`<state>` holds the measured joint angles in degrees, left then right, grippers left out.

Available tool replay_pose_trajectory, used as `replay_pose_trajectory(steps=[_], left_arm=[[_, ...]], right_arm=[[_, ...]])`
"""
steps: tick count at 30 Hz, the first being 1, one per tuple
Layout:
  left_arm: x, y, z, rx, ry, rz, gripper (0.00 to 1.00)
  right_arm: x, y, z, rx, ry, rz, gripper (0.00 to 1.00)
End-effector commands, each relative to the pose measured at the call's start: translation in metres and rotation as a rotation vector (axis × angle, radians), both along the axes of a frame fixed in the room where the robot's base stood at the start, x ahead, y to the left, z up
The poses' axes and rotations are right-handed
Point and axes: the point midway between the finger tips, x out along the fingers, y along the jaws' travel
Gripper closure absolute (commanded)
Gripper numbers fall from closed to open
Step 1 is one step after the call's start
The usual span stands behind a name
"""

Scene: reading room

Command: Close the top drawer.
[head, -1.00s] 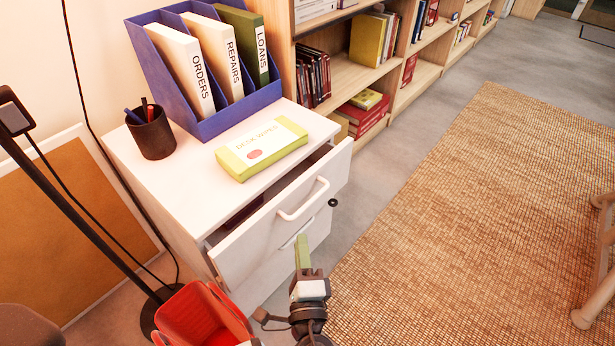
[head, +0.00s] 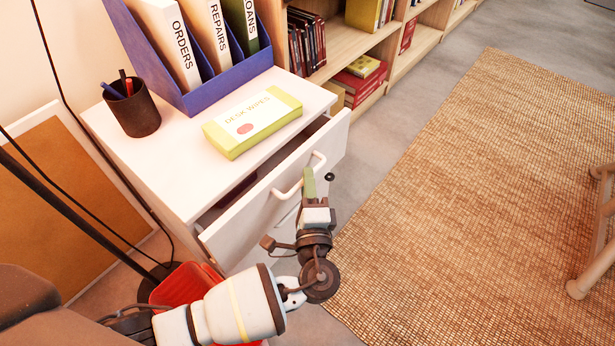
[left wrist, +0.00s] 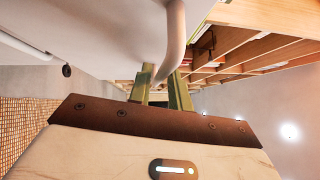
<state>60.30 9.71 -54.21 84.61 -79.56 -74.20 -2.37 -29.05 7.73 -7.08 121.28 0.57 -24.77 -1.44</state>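The top drawer (head: 248,222) of the white cabinet stands part-way open, with a dark gap behind its front. Its white bar handle (head: 288,192) is on the drawer front and also shows large in the left wrist view (left wrist: 174,38). My left gripper (head: 309,178) is at the handle's right part, in front of the drawer. In the left wrist view its two green fingers (left wrist: 163,88) are apart, with the handle's near end at the gap between them. I cannot tell whether they touch it. My right gripper is in neither view.
On the cabinet top (head: 185,165) are a desk wipes pack (head: 253,122), a dark pen cup (head: 133,112) and a blue binder holder (head: 215,88). A red bin (head: 183,285) stands at the cabinet's left front. A woven rug (head: 470,200) lies to the right.

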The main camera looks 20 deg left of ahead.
Motion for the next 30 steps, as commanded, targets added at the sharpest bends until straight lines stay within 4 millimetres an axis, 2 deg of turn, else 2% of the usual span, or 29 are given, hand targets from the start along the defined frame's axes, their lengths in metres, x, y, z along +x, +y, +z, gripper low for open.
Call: replay_pose_trajectory(steps=[6, 14, 18, 19, 27, 30], left_arm=[[0.013, 0.005, 0.002, 0.000, 0.000, 0.000, 0.80], [0.014, 0.006, 0.002, 0.000, 0.000, 0.000, 0.80], [0.014, 0.006, 0.002, 0.000, 0.000, 0.000, 0.98], [0.014, 0.006, 0.002, 0.000, 0.000, 0.000, 1.00], [0.014, 0.006, 0.002, 0.000, 0.000, 0.000, 1.00], [0.016, 0.012, 0.002, 0.001, 0.000, 0.000, 1.00]], right_arm=[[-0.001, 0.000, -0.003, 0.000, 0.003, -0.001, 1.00], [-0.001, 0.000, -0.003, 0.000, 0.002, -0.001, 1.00], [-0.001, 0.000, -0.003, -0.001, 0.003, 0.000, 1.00], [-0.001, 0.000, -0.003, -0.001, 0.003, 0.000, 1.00], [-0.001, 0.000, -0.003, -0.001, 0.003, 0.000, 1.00], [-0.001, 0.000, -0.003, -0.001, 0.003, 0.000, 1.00]])
